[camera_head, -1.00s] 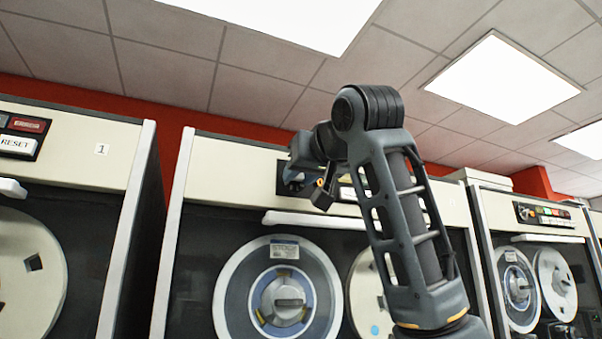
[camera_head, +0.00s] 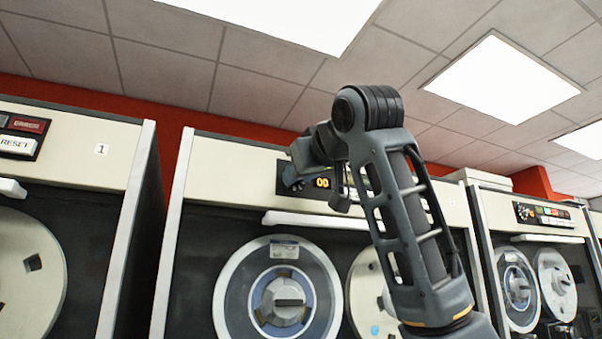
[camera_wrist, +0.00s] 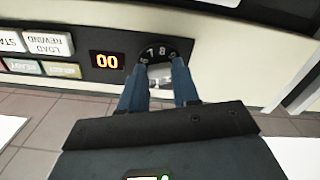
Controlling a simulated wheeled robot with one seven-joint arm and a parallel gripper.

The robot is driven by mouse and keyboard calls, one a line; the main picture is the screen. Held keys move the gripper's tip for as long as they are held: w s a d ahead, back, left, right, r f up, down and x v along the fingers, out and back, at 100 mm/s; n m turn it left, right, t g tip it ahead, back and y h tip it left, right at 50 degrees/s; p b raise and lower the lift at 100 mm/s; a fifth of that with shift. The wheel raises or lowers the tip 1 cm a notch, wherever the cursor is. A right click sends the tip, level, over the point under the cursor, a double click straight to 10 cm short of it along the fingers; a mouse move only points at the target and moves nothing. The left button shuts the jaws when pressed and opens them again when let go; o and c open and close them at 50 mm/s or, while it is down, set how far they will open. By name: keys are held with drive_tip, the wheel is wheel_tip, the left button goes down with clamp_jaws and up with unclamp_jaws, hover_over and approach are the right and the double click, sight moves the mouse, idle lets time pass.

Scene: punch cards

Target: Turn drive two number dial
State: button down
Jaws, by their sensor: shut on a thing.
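The number dial (camera_wrist: 167,48) is a dark round dial with white digits, such as 7 and 8, around its edge. It sits on the dark control panel of the middle tape drive (camera_head: 232,169). In the wrist view the two blue fingers of my gripper (camera_wrist: 159,78) reach up to the dial and are shut on its pale grip, one on each side. In the head view my gripper is at the panel, and my wrist hides most of the dial. An orange display (camera_wrist: 107,61) beside the dial reads 00.
Another drive (camera_head: 543,222) stands to the right. A pale handle bar (camera_head: 300,219) juts out below the panel. Several lit buttons, including a load rewind button (camera_wrist: 47,44), line the panel.

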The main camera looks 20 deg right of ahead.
drive_tip(key=c, duration=0.8)
unclamp_jaws()
drive_tip(key=s+b, duration=0.2)
drive_tip(key=s, duration=0.6)
drive_tip(key=shift+b, duration=0.35)
